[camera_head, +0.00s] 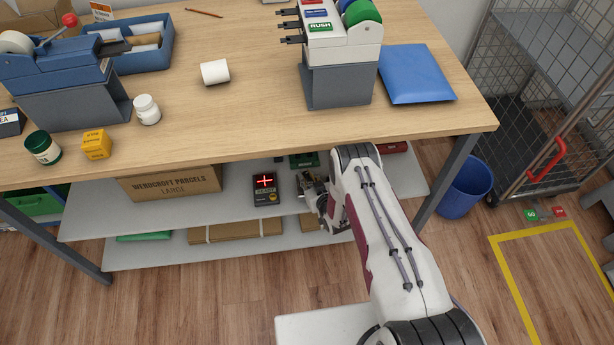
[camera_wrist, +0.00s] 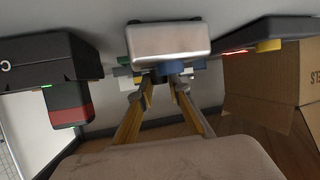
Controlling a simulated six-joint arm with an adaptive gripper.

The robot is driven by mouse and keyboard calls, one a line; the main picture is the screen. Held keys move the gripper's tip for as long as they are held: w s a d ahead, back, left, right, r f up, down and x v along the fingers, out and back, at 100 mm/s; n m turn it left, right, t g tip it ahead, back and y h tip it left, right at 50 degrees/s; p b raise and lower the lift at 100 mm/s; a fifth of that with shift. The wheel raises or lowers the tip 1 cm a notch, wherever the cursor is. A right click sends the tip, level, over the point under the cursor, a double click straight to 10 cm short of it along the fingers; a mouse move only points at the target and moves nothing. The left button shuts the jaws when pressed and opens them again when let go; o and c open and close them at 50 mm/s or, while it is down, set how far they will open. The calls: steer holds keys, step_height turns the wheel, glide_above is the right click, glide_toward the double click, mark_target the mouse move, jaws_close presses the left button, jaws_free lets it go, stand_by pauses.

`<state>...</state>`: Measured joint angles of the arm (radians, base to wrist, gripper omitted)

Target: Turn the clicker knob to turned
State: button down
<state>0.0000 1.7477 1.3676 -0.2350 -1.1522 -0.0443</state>
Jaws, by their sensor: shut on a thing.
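My gripper (camera_head: 314,192) is low in front of the shelf under the counter, partly hidden by my own wrist in the head view. In the wrist view its two fingers (camera_wrist: 164,82) reach up to a silver box (camera_wrist: 170,42). A small blue part (camera_wrist: 173,68) at that box, which I take for the clicker knob, lies at the fingertips. The fingers are shut on it with a small gap between them. The knob's angle cannot be made out. In the head view the knob is hidden behind my gripper.
Left of my gripper stands a black device (camera_head: 265,188) with a lit red cross. A cardboard box (camera_head: 170,183) stands farther left on the shelf (camera_head: 100,222). The counter edge (camera_head: 250,153) overhangs. In the wrist view, a dark device with a red-and-black part (camera_wrist: 70,106) is at left.

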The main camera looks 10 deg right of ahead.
steer(key=shift+a+m+h, duration=0.15)
steer(key=shift+m+h, duration=1.1)
steer(key=shift+h, duration=0.2)
steer(key=shift+a+m+h, duration=0.15)
steer(key=shift+m+h, duration=1.1)
steer(key=shift+h, duration=0.2)
steer(key=c, duration=2.2)
jaws_free()
steer(key=shift+o, duration=0.2)
steer(key=shift+s, duration=0.15)
steer(key=v, duration=1.1)
steer(key=shift+s, duration=0.35)
steer(key=shift+a+r, duration=0.1)
